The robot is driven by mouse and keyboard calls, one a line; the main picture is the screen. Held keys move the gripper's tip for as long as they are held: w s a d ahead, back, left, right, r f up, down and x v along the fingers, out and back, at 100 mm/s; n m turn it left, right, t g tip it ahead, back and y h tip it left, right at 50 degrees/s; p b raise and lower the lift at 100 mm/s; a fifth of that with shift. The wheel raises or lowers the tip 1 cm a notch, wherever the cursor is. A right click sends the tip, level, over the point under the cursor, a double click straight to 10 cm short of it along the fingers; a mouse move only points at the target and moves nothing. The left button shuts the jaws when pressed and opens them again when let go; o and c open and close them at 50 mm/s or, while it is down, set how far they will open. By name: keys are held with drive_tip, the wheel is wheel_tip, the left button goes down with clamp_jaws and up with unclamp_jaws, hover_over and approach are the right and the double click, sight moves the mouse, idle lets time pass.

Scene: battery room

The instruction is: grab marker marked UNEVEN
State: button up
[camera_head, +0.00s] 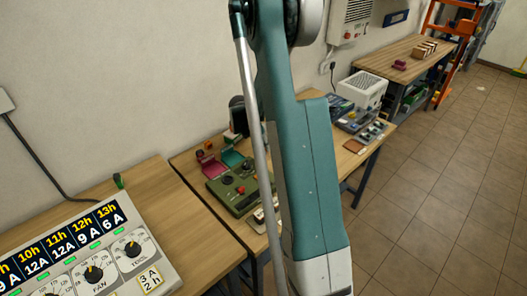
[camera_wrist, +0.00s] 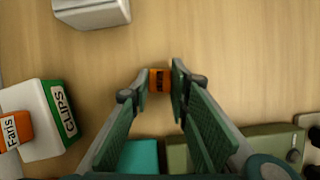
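A small orange block (camera_wrist: 159,80) with a dark label lies on the wooden table in the wrist view. The label's writing is too small to read, so I cannot tell whether it is the UNEVEN marker. My gripper (camera_wrist: 160,78) is open, with its two green-padded fingers on either side of the block. Little gap shows at the fingertips, and I cannot tell whether they touch it. In the head view my arm hides the gripper and the orange block.
A grey-white block (camera_wrist: 92,12) is at the top left. A teal item (camera_wrist: 138,157) lies below. In the head view a green control box (camera_head: 238,192) sits on the table.

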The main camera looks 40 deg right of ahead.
drive_tip(key=shift+c, duration=0.8)
wheel_tip(320, 180, up, 10)
drive_tip(key=p, duration=0.1)
drive_tip(key=shift+p, duration=0.3)
idle(0.4)
